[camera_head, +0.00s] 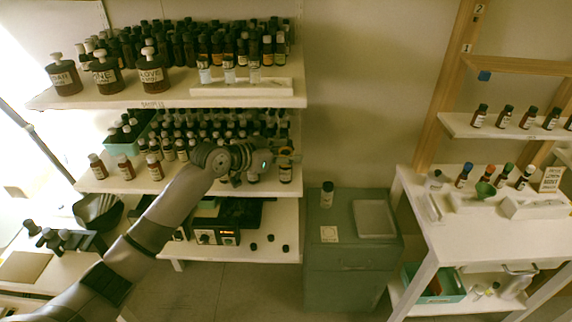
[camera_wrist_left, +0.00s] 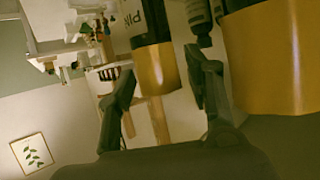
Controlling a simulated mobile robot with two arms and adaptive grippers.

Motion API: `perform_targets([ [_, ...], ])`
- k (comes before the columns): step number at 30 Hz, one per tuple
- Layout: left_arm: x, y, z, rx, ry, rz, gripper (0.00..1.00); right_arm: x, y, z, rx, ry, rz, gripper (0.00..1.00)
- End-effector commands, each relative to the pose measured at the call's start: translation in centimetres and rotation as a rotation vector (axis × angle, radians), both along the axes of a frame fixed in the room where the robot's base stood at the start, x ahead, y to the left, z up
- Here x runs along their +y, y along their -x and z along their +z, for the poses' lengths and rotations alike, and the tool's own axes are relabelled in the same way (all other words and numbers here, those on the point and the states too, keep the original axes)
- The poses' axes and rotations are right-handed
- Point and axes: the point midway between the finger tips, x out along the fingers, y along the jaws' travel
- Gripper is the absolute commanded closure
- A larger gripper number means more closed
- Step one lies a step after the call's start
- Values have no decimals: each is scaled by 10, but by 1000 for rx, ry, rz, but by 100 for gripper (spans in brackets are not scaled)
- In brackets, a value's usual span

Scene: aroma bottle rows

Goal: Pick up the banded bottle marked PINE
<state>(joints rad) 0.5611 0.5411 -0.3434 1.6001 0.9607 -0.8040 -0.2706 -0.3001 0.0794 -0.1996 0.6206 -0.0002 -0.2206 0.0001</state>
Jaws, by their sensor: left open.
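The bottle marked PINE (camera_wrist_left: 150,38) shows in the left wrist view, dark with a white label reading "PIN" and a gold band at one end. It lies in line with the gap between the fingers of my left gripper (camera_wrist_left: 162,70), which is open. I cannot tell whether they touch it. In the head view my left gripper (camera_head: 284,158) is at the right end of the middle shelf. A brown labelled bottle (camera_head: 286,174) shows just below the fingers. My right gripper is not in view.
Another gold-banded bottle (camera_wrist_left: 262,55) is close on the right in the left wrist view. Rows of small bottles (camera_head: 215,125) crowd the middle shelf behind my gripper. The upper shelf (camera_head: 180,101) lies above. A grey-green cabinet (camera_head: 345,265) stands to the right.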

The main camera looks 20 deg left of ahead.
Motion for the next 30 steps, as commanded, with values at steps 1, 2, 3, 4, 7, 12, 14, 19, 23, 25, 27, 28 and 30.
perform_targets([
  [1, -1, -2, 0, -1, 0, 1, 53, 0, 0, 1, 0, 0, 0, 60],
  [2, -1, -2, 0, -2, -1, 1, 53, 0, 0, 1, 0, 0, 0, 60],
  [3, -1, -2, -1, -2, -1, 1, 53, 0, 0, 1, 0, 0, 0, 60],
  [4, -1, -2, -1, -2, -1, 1, 53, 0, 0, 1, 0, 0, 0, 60],
  [7, -1, -2, -1, -1, -1, 1, 53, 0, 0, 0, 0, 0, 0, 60],
  [12, -1, -2, -1, -1, -1, 1, 64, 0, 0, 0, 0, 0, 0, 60],
  [14, -1, -2, -1, -1, -1, 1, 68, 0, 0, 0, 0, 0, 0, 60],
  [19, -1, -1, -1, -1, -1, 1, 79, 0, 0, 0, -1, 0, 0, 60],
  [23, -1, -1, -1, -1, -1, 1, 88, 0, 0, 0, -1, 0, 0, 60],
  [25, -1, -1, -1, 0, -1, 0, 92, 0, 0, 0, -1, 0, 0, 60],
  [27, -1, -1, -1, 0, -1, 0, 97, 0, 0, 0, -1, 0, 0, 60],
  [28, -1, -1, -1, 0, -1, 0, 99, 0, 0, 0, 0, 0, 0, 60],
  [30, -1, -1, -2, 2, -1, 0, 100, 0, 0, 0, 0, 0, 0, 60],
])
